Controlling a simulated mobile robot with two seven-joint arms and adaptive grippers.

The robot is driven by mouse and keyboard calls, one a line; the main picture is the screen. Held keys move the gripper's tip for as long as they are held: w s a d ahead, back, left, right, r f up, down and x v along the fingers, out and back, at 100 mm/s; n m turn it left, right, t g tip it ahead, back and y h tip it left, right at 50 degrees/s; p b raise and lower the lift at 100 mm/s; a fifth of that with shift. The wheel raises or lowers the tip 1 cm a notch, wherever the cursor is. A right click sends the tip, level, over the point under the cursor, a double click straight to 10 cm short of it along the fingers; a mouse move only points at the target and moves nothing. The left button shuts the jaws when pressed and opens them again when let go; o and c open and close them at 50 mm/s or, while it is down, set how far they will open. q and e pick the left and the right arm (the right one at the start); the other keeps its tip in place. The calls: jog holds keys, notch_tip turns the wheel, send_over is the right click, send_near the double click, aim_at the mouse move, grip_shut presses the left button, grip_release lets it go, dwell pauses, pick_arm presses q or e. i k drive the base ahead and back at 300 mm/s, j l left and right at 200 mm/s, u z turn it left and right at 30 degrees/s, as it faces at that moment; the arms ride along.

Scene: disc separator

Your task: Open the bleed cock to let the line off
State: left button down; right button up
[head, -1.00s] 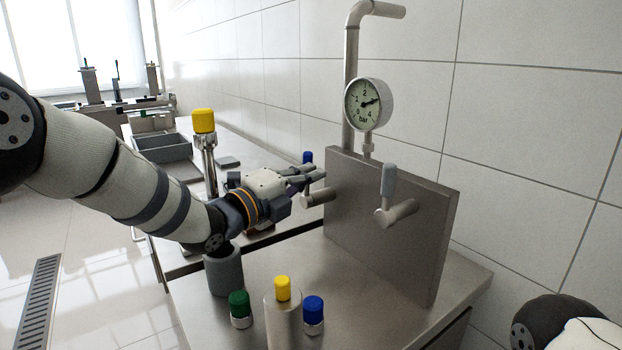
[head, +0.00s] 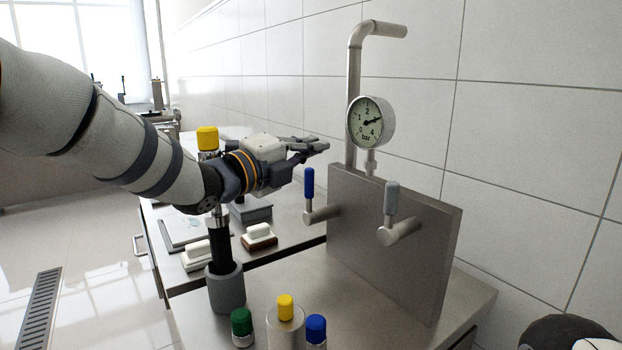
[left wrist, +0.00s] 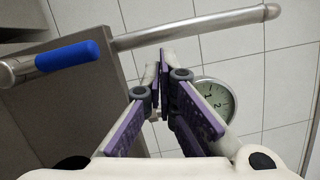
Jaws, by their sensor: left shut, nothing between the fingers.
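Two cocks stick out of a grey metal panel (head: 385,262). One has a blue handle (head: 308,184), the other a grey handle (head: 391,198). Both handles stand upright; I cannot tell which is the bleed cock. A round bar gauge (head: 370,123) above the panel has its needle between 2 and 4. My left gripper (head: 323,146) is shut and empty, just above the blue handle and apart from it. In the left wrist view, the blue handle (left wrist: 67,56) lies left of the shut fingers, with the gauge (left wrist: 214,104) to their right. My right gripper is out of view.
A bent pipe (head: 353,95) rises behind the gauge. Green (head: 241,323), yellow (head: 285,307) and blue (head: 316,328) capped items stand at the bench front. A yellow-topped tool (head: 207,138) stands in a grey holder (head: 227,290) below my left arm. White-topped blocks (head: 259,233) lie behind.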

aim_at(387, 235)
jog(key=k+l, duration=0.8)
jog(key=l, duration=0.1)
